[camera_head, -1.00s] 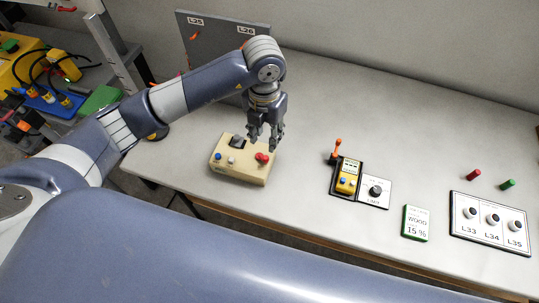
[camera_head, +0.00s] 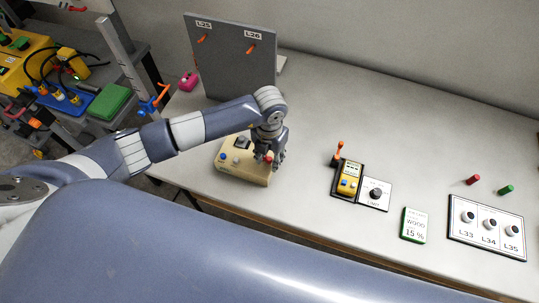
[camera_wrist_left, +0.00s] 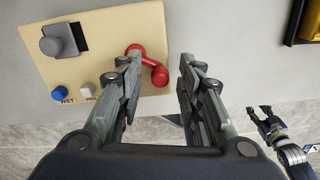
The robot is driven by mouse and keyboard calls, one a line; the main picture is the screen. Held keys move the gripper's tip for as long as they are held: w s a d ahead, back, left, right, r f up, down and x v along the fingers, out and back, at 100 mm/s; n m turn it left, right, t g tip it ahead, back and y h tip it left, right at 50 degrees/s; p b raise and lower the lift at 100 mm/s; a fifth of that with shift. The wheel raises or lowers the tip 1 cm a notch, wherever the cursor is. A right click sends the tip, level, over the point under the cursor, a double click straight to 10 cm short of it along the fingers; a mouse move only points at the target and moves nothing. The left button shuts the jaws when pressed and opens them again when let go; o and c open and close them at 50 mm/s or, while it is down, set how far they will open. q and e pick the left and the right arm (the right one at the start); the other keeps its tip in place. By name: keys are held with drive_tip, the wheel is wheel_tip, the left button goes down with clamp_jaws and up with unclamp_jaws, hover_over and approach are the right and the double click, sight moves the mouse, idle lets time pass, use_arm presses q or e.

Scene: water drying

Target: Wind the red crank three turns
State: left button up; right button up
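The red crank (camera_wrist_left: 156,60) is on the right part of a beige box (camera_head: 230,166). In the head view a bit of red (camera_head: 267,158) shows by the fingers of my left gripper (camera_head: 272,160). In the left wrist view my left gripper (camera_wrist_left: 160,75) has its fingers apart.
The box also carries a grey knob (camera_wrist_left: 52,46), a blue button (camera_wrist_left: 58,93) and a white button (camera_wrist_left: 86,89). A grey panel (camera_head: 235,65) stands behind it. A yellow meter (camera_head: 348,180) lies to the right, with clear tabletop between.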

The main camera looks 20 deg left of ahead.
use_arm(q)
clamp_jaws()
drive_tip(key=shift+s+a+f+m+b, duration=0.1)
drive_tip(key=shift+a+m+b, duration=0.05)
drive_tip(key=shift+m+b, duration=0.45)
drive_tip(key=shift+s+a+f+m+b, duration=0.1)
drive_tip(key=shift+m+b, duration=0.5)
drive_tip(key=m+b, duration=0.2)
drive_tip(key=a+m+b, duration=0.1)
drive_tip(key=m+b, duration=0.3)
drive_tip(key=shift+s+a, duration=0.2)
drive_tip(key=shift+s, duration=0.15)
drive_tip(key=shift+a+r+m+b, duration=0.1)
drive_tip(key=shift+a+m+b, duration=0.1)
drive_tip(key=shift+m+b, duration=0.55)
drive_tip(key=shift+a+r+m+b, duration=0.1)
drive_tip(key=shift+a+m+b, duration=0.05)
drive_tip(key=shift+m+b, duration=0.6)
unclamp_jaws()
drive_tip(key=shift+s, duration=0.1)
